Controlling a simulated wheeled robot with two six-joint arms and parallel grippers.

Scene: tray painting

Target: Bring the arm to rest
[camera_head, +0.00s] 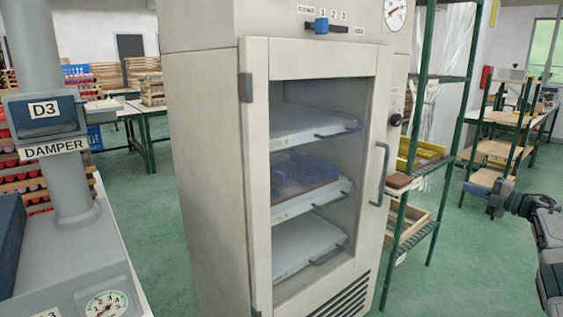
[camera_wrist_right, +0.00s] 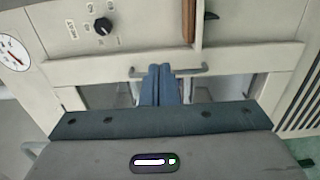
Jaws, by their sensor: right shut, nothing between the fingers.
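My right gripper (camera_head: 496,203) is at the right edge in the head view, its arm coming in from the right. It is apart from the cabinet and holds nothing. In the right wrist view its two blue fingers (camera_wrist_right: 160,86) are together. Behind them is the cabinet front with its bar handle (camera_wrist_right: 170,72). The cream cabinet (camera_head: 205,150) stands mid-view in the head view with its glass door shut. Several levels inside hold trays, one with a blue piece (camera_head: 305,172). My left gripper is not in view.
A green shelf rack (camera_head: 420,205) stands right of the cabinet, with a yellow tray (camera_head: 420,152) on it. The door handle (camera_head: 380,175) sticks out. A grey unit labelled D3 DAMPER (camera_head: 70,200) is at the left. Green floor at front right is clear.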

